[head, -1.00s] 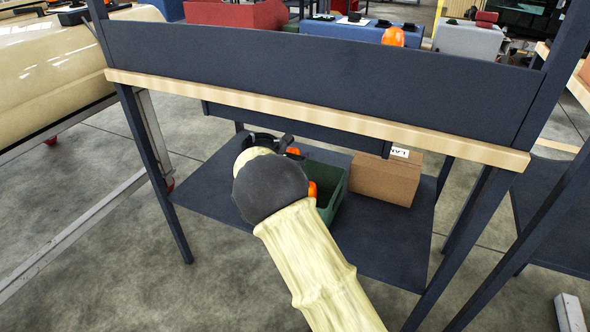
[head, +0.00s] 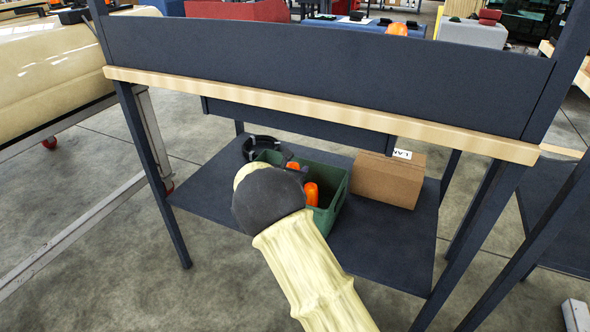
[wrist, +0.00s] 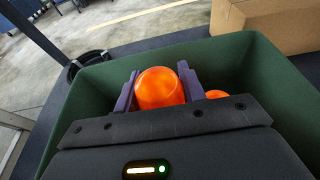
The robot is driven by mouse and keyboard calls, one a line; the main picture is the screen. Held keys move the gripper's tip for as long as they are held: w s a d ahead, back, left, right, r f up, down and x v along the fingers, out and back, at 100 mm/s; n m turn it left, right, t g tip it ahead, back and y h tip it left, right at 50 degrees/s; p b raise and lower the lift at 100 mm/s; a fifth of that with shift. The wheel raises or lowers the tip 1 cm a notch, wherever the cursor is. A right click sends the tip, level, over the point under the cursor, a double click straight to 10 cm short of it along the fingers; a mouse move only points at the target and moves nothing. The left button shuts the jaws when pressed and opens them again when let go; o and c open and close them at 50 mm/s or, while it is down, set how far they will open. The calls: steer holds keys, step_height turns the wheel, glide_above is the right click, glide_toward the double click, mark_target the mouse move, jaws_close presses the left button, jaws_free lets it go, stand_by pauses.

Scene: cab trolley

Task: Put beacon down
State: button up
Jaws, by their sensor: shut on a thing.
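My gripper (wrist: 160,84) is shut on an orange, dome-topped beacon (wrist: 160,88), with a purple finger on each side of it. In the wrist view the held beacon is at the mouth of a green crate (wrist: 85,100); whether it touches the crate floor is hidden. A second orange beacon (wrist: 217,94) shows inside the crate, right of the gripper and partly covered by it. In the head view the green crate (head: 332,211) is on the dark lower shelf (head: 385,245), and my arm hides much of its left side. The second beacon (head: 311,193) shows in it.
A cardboard box (head: 388,180) stands right of the crate. A black ring-shaped item (head: 250,150) lies at the crate's back left. The wooden-edged bench top (head: 320,115) and its legs frame the shelf from above. Bare shelf shows left and front right.

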steer(key=shift+f, duration=0.35)
steer(key=o, duration=1.1)
steer(key=shift+r, duration=0.1)
steer(key=shift+r, duration=0.2)
steer(key=p+v, duration=0.1)
steer(key=v, duration=0.3)
steer(key=p+v, duration=0.2)
steer(key=v, duration=0.2)
steer(key=p+v, duration=0.1)
steer(key=v, duration=0.3)
steer(key=shift+r+p, duration=0.4)
